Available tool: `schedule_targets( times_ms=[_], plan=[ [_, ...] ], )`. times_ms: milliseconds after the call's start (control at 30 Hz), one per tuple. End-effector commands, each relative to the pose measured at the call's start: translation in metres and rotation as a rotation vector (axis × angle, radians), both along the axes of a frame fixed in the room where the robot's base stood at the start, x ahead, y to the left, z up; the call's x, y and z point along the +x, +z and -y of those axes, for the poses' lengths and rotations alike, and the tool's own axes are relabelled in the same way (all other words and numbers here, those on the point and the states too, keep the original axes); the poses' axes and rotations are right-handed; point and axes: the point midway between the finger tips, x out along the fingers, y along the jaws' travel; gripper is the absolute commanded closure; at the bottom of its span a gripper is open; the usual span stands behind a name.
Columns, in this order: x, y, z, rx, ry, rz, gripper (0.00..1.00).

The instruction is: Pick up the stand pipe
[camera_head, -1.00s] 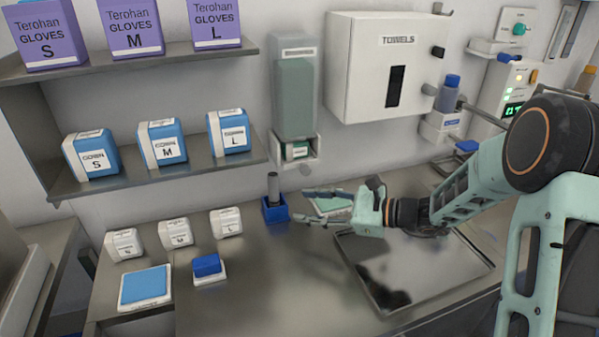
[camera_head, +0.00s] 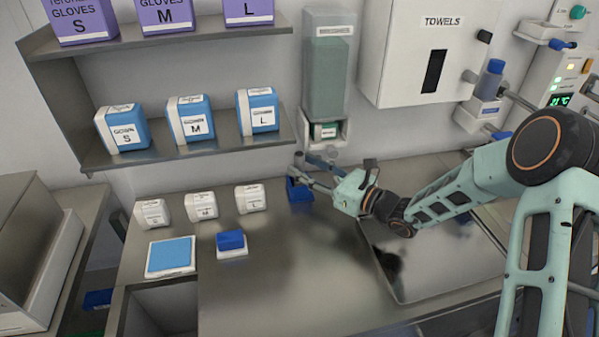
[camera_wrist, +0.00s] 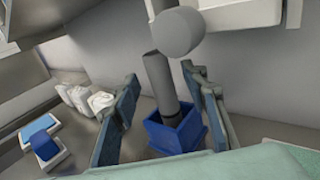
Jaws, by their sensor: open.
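The stand pipe is a grey upright cylinder (camera_wrist: 160,78) with a rounded head, standing in a square blue holder (camera_wrist: 178,133) in the wrist view. In the head view the blue holder (camera_head: 299,191) stands on the counter below the green dispenser, and the pipe is small and partly hidden by my fingers. My gripper (camera_wrist: 160,75) is open, with one finger to the left and one to the right of the pipe. A gap shows on the left; whether the right finger touches it I cannot tell. My gripper (camera_head: 309,168) is also at the holder in the head view.
A metal tray (camera_head: 400,286) lies under my arm. White boxes (camera_head: 201,207), a blue pad (camera_head: 170,256) and a small blue block (camera_head: 230,241) sit to the left. A shelf (camera_head: 195,147) and the dispenser (camera_head: 328,65) are above and behind. The front counter is clear.

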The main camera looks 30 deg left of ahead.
Motion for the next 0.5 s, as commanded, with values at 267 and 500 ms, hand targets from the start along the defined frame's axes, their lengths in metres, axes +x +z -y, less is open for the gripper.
schedule_targets(
  times_ms=[267,500],
  plan=[
    [0.005,0.000,-0.022,-0.001,0.000,0.000,0.59],
    [0.005,0.000,-0.022,-0.001,0.000,0.001,0.68]
  ],
)
